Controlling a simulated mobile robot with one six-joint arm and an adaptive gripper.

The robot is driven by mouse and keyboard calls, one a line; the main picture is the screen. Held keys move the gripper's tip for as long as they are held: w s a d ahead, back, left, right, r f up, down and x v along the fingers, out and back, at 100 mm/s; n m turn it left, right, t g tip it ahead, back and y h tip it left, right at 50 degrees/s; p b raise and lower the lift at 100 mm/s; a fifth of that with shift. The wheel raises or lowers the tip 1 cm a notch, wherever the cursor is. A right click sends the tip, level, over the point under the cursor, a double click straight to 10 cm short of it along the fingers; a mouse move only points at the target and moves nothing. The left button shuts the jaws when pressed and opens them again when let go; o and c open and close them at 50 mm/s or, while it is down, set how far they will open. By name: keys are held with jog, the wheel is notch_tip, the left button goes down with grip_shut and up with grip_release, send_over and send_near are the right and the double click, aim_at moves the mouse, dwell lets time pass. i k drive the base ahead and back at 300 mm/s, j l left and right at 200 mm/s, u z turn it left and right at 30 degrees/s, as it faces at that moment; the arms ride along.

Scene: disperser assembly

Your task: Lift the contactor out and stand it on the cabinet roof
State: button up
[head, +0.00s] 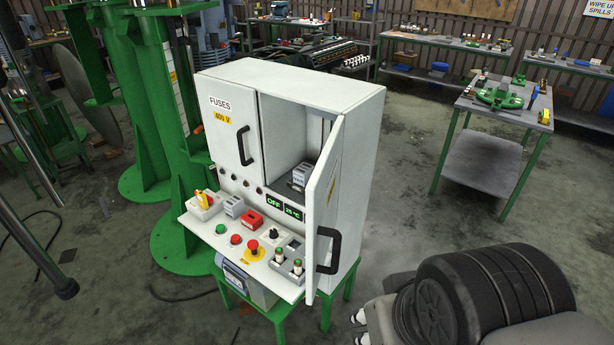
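The white control cabinet (364,150) stands on a green frame in the middle of the head view. Its right door (325,205) is swung open toward the front. In the open right compartment a small grey block-like device (299,176), apparently the contactor, sits low; the door edge hides part of it. The cabinet roof (295,84) is flat and bare. At the lower right, pale tips (357,328) stick out from a grey body, apparently my gripper at the end of my arm. They are apart from the cabinet, and their opening is unclear.
The left door (233,132), labelled FUSES, is shut. The front ledge (207,228) carries buttons, a grey block (234,206), a red block (250,219) and a yellow-handled switch (203,203). Green machine columns (165,100) stand close at the left.

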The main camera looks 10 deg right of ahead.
aim_at(302, 174)
jog(key=i+j+z, duration=0.1)
jog(key=j, duration=0.2)
jog(key=i+j+z, duration=0.1)
jog(key=i+j, duration=0.15)
jog(key=i+j+z, duration=0.15)
jog(key=j, duration=0.2)
jog(key=i+j+z, duration=0.1)
jog(key=j, duration=0.2)
jog(key=i+j+z, duration=0.25)
jog(key=i+j, duration=0.15)
jog(key=j, duration=0.2)
jog(key=i+j+z, duration=0.15)
jog(key=j, duration=0.2)
jog(key=i+j+z, duration=0.15)
jog(key=j, duration=0.2)
jog(key=i+j+z, duration=0.1)
jog(key=j, duration=0.25)
jog(key=i, duration=0.1)
